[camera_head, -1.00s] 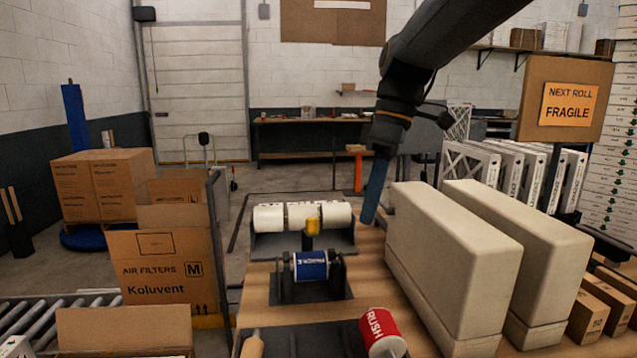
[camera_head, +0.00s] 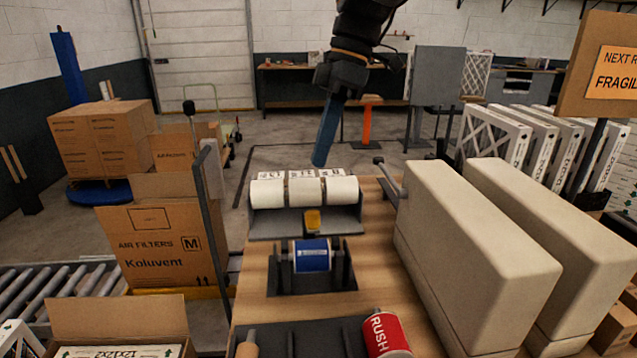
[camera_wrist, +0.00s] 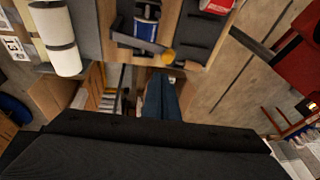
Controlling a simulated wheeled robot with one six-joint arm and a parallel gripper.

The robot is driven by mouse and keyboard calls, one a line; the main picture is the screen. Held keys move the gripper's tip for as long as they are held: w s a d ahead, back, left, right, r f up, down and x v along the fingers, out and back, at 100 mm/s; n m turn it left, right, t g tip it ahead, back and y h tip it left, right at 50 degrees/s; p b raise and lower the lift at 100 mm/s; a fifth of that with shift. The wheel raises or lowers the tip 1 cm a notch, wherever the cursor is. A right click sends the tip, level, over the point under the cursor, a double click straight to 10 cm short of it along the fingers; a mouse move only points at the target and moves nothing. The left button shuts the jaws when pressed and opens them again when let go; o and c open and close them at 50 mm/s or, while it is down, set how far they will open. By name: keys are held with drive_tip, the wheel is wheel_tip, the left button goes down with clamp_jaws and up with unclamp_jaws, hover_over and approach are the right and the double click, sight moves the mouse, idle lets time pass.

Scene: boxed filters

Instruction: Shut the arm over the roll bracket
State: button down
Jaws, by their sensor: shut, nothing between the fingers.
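The roll bracket (camera_head: 340,272) is a dark stand on the wooden bench, holding a roll with a blue label (camera_head: 311,256). A yellow tip (camera_head: 312,220) shows above and behind this roll; the arm that bears it is hard to make out, so I cannot tell its exact angle. In the wrist view the yellow tip (camera_wrist: 168,55) shows beside the blue roll (camera_wrist: 147,22). My gripper (camera_head: 320,163) has blue fingers, shut and empty, pointing down beyond the white rolls, apart from the yellow tip. The fingers (camera_wrist: 160,90) also show in the wrist view.
A dark rack with white rolls (camera_head: 305,191) stands behind the bracket. A red RUSH roll (camera_head: 385,334) lies in front, in a dark tray (camera_head: 305,340). Large beige blocks (camera_head: 470,250) stand to the right. An open carton (camera_head: 160,245) and roller conveyor (camera_head: 45,285) are left.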

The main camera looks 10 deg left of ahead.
sight(312, 211)
drive_tip(key=x, duration=0.2)
drive_tip(key=d+p+x, duration=0.1)
drive_tip(key=x, duration=0.2)
drive_tip(key=p+x, duration=0.1)
drive_tip(key=x, duration=0.1)
drive_tip(key=shift+s+d+f, duration=0.1)
drive_tip(key=shift+s+f, duration=0.2)
drive_tip(key=shift+s, duration=0.1)
